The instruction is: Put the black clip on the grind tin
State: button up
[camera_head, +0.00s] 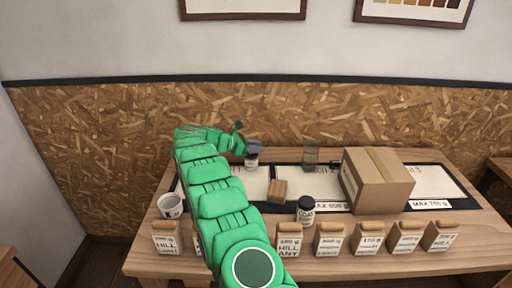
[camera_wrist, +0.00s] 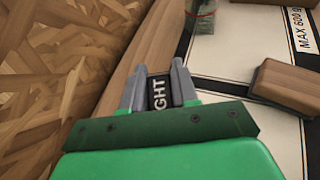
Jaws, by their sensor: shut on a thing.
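My gripper (camera_head: 254,147) is over the back left of the table. In the wrist view my gripper (camera_wrist: 158,88) has its fingers closed on a black thing (camera_wrist: 160,94) with white letters, of which "GHT" shows. I cannot tell for sure that this is the black clip. In the head view a small pale container with dark lettering (camera_head: 251,163) shows right below the fingers; I cannot tell whether it is held or standing. A dark jar with a black lid and a white label, "COAR..." (camera_head: 305,211), stands upright near the table's middle front. No other black clip is clear.
A cardboard box (camera_head: 379,182) stands right of centre. A brown block (camera_head: 278,190) lies on the white panel. A clear glass container (camera_head: 310,155) stands behind. Several labelled bags (camera_head: 368,240) line the front edge. A white mug (camera_head: 170,206) is at left. The wall is close behind.

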jog(key=shift+f, duration=0.1)
jog(key=o, duration=1)
jog(key=shift+a+r, duration=0.1)
jog(key=shift+r, duration=0.1)
jog(key=v, duration=1.2)
